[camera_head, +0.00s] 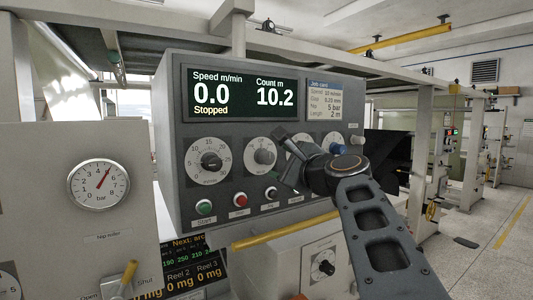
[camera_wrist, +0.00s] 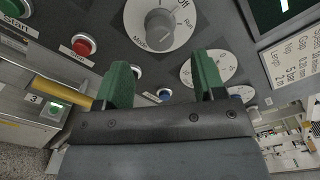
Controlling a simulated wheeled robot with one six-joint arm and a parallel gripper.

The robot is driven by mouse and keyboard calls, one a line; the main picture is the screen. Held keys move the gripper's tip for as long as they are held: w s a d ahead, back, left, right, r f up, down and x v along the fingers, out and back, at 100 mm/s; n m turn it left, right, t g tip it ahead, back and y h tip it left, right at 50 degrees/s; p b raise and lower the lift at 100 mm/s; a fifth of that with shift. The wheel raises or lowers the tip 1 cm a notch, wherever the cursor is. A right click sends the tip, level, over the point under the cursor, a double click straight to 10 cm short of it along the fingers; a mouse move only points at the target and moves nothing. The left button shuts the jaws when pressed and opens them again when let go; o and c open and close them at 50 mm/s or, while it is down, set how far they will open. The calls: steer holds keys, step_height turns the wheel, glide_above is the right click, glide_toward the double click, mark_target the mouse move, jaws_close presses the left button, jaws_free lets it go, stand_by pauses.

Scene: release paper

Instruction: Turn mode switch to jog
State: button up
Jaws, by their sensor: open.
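The mode switch is a round white dial (camera_wrist: 162,22) with a grey knob (camera_wrist: 160,28) at the top of the wrist view. "Mode", "Off" and part of "Run" are legible; I cannot read the knob's exact setting. In the head view it appears to be the second dial (camera_head: 264,156) from the left on the grey panel. My gripper (camera_head: 289,160) is open and empty in front of the panel, just right of that dial. In the wrist view the two green fingers of my gripper (camera_wrist: 161,72) point toward the panel below the dial, apart from the knob.
A numbered dial (camera_head: 210,161) is to the left. Below the dials are a green start button (camera_head: 204,207), a red button (camera_head: 240,200) and a black button (camera_head: 271,193). A screen (camera_head: 232,94) reads 0.0, Stopped. A yellow bar (camera_head: 285,231) runs below the panel.

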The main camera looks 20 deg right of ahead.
mark_target(269, 159)
steer(key=w, duration=0.2)
steer(key=w+p, duration=0.1)
steer(key=w, duration=0.2)
steer(key=w+a+p, duration=0.1)
steer(key=w, duration=0.2)
steer(key=shift+c, duration=0.4)
steer(key=c, duration=0.8)
steer(key=shift+c, duration=0.2)
steer(key=shift+f+b, duration=0.1)
steer(key=shift+b, duration=0.25)
steer(key=n+b, duration=0.3)
steer(key=shift+f, duration=0.2)
steer(key=shift+r+n+b, duration=0.15)
steer(key=shift+n+b, duration=1.85)
steer(key=shift+n, duration=0.9)
